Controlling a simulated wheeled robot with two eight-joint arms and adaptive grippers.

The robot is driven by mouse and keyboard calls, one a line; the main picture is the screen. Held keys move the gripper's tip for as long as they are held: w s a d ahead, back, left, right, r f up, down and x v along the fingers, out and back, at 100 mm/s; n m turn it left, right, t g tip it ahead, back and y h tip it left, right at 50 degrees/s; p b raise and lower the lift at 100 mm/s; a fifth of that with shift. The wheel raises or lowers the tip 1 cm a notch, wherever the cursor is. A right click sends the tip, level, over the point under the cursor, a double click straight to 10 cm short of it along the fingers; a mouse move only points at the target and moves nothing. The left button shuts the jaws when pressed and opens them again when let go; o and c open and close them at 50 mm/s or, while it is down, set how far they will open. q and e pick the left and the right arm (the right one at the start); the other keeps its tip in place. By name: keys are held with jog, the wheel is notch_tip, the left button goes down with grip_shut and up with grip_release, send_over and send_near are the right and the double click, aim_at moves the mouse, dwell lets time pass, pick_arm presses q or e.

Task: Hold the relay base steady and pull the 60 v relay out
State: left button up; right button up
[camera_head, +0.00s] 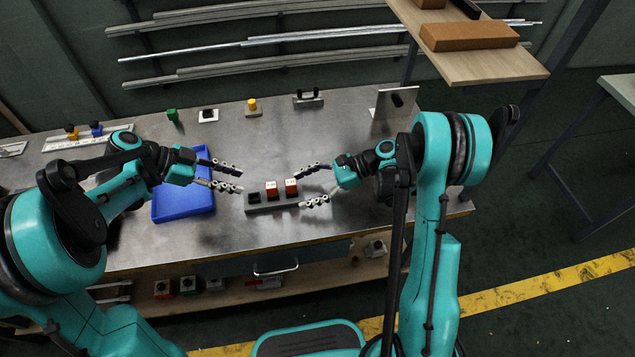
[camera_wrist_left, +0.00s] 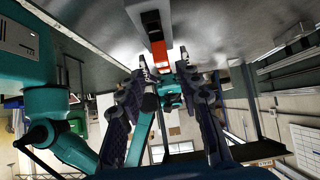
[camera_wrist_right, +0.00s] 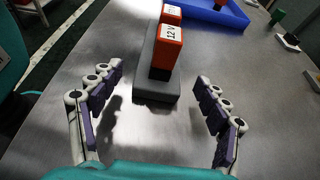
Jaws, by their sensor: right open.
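The grey relay base (camera_head: 285,206) lies on the metal bench between my grippers. Two red relays with white labels stand upright in it, a middle relay (camera_head: 271,191) and a right relay (camera_head: 291,188); its left socket is empty and black. In the right wrist view the nearer relay (camera_wrist_right: 167,48) reads roughly "12"; the farther relay (camera_wrist_right: 171,14) is too small to read surely. My left gripper (camera_head: 233,180) is open, left of the base and apart from it. My right gripper (camera_head: 318,184) is open, right of the base, its fingers around empty space (camera_wrist_right: 158,92).
A blue tray (camera_head: 183,213) lies behind and below my left gripper. Small fixtures, including a green block (camera_head: 173,115) and a yellow-topped piece (camera_head: 253,107), stand along the back. A metal bracket (camera_head: 396,105) stands at the back right. Bare bench lies in front of the base.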

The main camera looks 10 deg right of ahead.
jog(key=shift+x, duration=0.8)
jog(key=c, duration=1.4)
pick_arm(q)
jog(key=o, duration=0.3)
jog(key=y, duration=1)
send_near(271, 185)
notch_tip(271, 185, down, 11)
jog(key=shift+d+r, duration=0.1)
jog(key=shift+d, duration=0.05)
